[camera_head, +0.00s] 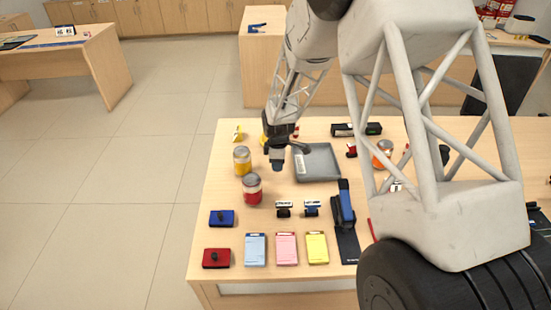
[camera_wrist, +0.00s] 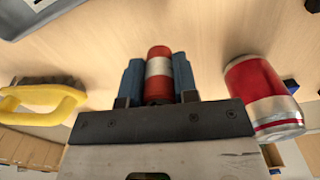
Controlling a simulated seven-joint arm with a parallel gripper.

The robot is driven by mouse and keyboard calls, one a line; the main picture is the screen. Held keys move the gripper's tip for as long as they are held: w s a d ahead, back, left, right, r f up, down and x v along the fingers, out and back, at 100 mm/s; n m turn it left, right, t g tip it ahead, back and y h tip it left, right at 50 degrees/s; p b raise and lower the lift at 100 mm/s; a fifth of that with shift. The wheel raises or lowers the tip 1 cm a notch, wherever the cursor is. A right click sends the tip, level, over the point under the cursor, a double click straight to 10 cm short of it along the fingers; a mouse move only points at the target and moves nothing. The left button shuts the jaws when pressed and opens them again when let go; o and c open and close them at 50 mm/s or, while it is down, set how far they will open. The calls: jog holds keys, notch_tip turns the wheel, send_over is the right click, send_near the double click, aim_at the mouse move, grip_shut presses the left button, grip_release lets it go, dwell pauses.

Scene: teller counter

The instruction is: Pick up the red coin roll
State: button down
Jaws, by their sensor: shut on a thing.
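The red coin roll (camera_wrist: 158,75), a red cylinder with a white band, sits between the two blue fingers of my gripper (camera_wrist: 158,82) in the wrist view. The fingers press on it from both sides. In the head view my gripper (camera_head: 278,162) points down over the table, just left of the grey tray (camera_head: 318,177). The roll is not clearly visible there. I cannot tell whether it touches the table.
A jar with red contents (camera_head: 252,190) and a yellow one (camera_head: 242,160) stand near my gripper. A yellow-handled brush (camera_wrist: 40,97) shows in the wrist view. Stamps, coloured pads (camera_head: 286,249) and a blue stapler (camera_head: 344,205) fill the front.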

jog(key=s, duration=0.3)
jog(key=s+d, duration=0.1)
jog(key=s, duration=0.3)
jog(key=s+d+r, duration=0.1)
jog(key=s, duration=0.2)
jog(key=shift+s, duration=0.4)
jog(key=shift+d, duration=0.1)
jog(key=shift+w+d+r+m, duration=0.1)
jog(key=shift+w+d+m, duration=0.1)
jog(key=shift+d+m, duration=0.45)
jog(key=d+m, duration=0.2)
jog(key=d, duration=0.1)
jog(key=w+d+m, duration=0.1)
jog(key=d+m, duration=0.1)
jog(key=d, duration=0.2)
jog(key=d+m, duration=0.2)
jog(key=d, duration=0.2)
jog(key=shift+w+d+r, duration=0.15)
jog(key=shift+d+r, duration=0.05)
jog(key=shift+r, duration=0.1)
send_over(315, 163)
jog(key=shift+a+f, duration=0.1)
jog(key=shift+f, duration=0.65)
